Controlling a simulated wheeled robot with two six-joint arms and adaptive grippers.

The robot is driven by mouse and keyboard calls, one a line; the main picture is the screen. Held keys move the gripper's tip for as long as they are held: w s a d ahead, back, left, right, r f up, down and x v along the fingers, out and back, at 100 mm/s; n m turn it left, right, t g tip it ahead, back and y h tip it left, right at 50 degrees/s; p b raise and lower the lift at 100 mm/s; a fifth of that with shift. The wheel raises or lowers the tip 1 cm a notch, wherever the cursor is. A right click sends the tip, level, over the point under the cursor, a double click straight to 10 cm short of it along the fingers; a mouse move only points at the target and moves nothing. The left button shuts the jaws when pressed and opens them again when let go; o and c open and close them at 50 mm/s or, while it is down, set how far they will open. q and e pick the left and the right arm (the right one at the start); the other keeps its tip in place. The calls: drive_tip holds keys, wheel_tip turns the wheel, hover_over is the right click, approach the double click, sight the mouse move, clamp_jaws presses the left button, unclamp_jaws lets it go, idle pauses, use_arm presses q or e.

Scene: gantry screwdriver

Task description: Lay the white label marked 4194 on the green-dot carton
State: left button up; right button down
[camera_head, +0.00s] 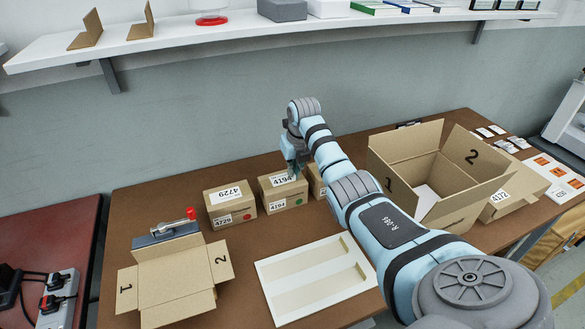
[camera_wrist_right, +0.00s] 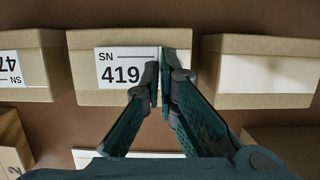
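The green-dot carton (camera_head: 270,193) stands in the middle of a row on the brown table. Its front has a small label (camera_head: 277,204) and a green dot (camera_head: 298,201). A white label (camera_head: 281,180) lies over its top. In the right wrist view this label (camera_wrist_right: 118,68) reads "SN 419"; fingers hide the rest. My right gripper (camera_wrist_right: 160,78) is at the label's right part, its fingertips very close together. Whether they pinch the label or are slightly apart from it is unclear. My left gripper is out of view.
The red-dot carton (camera_head: 232,208) marked 4729 stands left; another carton (camera_head: 317,182) is partly behind my right arm. Open cartons stand front left (camera_head: 176,280) and right (camera_head: 465,200). A white tray (camera_head: 283,314) lies in front. A shelf (camera_head: 240,27) runs above.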

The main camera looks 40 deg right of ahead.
drive_tip(key=c, duration=1.7)
unclamp_jaws()
